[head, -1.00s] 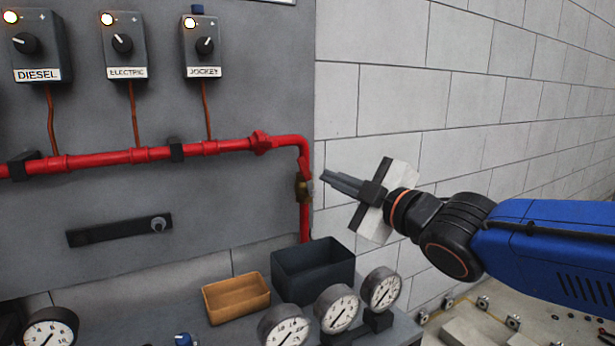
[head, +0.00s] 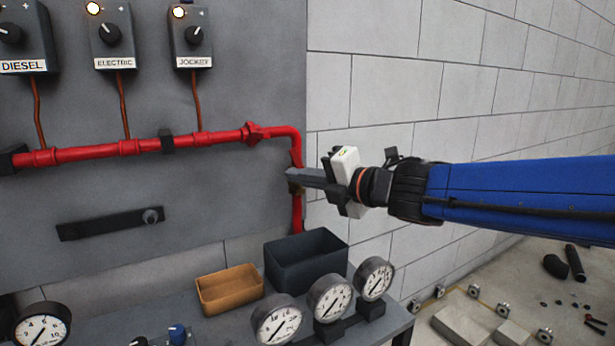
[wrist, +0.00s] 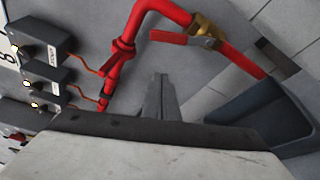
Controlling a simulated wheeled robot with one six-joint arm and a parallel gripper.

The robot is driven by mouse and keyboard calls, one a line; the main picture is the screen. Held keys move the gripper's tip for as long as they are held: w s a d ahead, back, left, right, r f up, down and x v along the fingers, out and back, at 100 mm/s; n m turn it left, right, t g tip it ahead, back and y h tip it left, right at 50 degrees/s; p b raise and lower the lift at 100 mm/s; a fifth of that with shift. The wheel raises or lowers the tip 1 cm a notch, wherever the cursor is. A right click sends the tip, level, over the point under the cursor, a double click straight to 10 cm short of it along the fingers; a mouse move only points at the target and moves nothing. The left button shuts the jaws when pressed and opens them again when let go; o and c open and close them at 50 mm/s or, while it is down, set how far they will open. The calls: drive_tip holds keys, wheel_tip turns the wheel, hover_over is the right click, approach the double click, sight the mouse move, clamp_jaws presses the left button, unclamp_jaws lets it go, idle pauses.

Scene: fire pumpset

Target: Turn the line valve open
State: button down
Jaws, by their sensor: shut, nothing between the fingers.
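The line valve is a brass body (wrist: 203,32) on the red pipe's vertical run, with a red lever (wrist: 170,37) sticking out to the left in the wrist view, across the pipe's line. In the head view the brass valve (head: 294,186) is mostly hidden behind my fingertips. My gripper (head: 291,176) is shut and empty, its fingers pointing left at the valve. In the wrist view the fingertips (wrist: 160,78) show below the lever, with a visible gap between them. I cannot tell whether the fingers touch the valve body.
The red pipe (head: 95,151) runs along the grey panel. Three control boxes hang above it, including the jockey box (head: 191,38). Below are a dark bin (head: 308,285), an orange tray (head: 230,308) and gauges (head: 328,298). The block wall (head: 395,85) stands right.

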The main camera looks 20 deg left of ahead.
sight(296, 164)
drive_tip(key=shift+w+a+r, duration=0.15)
drive_tip(key=shift+w+a, duration=0.35)
drive_tip(key=shift+w, duration=0.35)
drive_tip(key=shift+w+a+r, duration=0.1)
drive_tip(key=shift+w+a, duration=0.4)
drive_tip(key=shift+w, duration=0.35)
drive_tip(key=shift+w+a+r, duration=0.15)
drive_tip(key=shift+w+a, duration=0.35)
drive_tip(key=shift+w, duration=0.35)
drive_tip(key=w+d+m, duration=0.1)
drive_tip(key=m, duration=0.1)
drive_tip(key=w+d+r+m+y, duration=0.1)
drive_tip(key=m, duration=0.1)
drive_tip(key=shift+w+y, duration=0.15)
drive_tip(key=shift+y, duration=0.15)
drive_tip(key=shift+a, duration=0.1)
